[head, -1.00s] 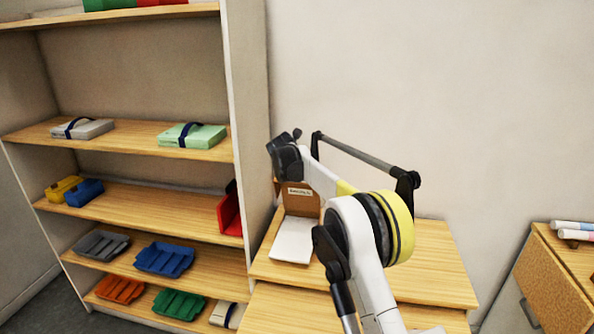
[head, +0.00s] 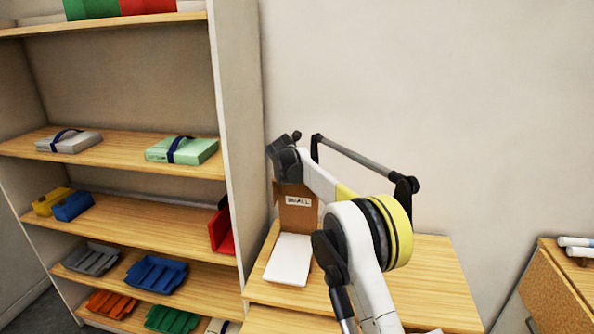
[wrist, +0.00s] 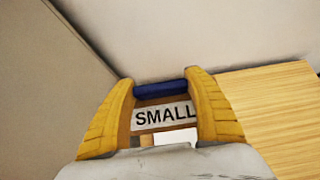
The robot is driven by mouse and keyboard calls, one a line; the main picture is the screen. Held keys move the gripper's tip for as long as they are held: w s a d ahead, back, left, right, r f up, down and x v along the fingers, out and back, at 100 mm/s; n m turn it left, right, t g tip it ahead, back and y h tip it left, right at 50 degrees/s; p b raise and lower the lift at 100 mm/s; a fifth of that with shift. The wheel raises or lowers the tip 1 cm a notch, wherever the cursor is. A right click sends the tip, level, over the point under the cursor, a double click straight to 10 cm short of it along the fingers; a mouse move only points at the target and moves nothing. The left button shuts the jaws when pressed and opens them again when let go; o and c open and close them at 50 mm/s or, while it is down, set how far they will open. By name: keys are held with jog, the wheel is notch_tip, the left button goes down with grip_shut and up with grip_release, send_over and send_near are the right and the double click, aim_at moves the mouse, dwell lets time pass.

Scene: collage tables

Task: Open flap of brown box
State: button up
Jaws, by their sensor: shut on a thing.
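In the head view my wrist hides the fingertips.
A tall shelf (head: 231,140) with trays and cases stands directly left of the table. A wall is close behind. The table (head: 435,280) is clear on the right.

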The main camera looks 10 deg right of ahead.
jog(key=o, duration=1.4)
jog(key=shift+o, duration=0.2)
jog(key=v, duration=1.2)
jog(key=shift+d, duration=0.1)
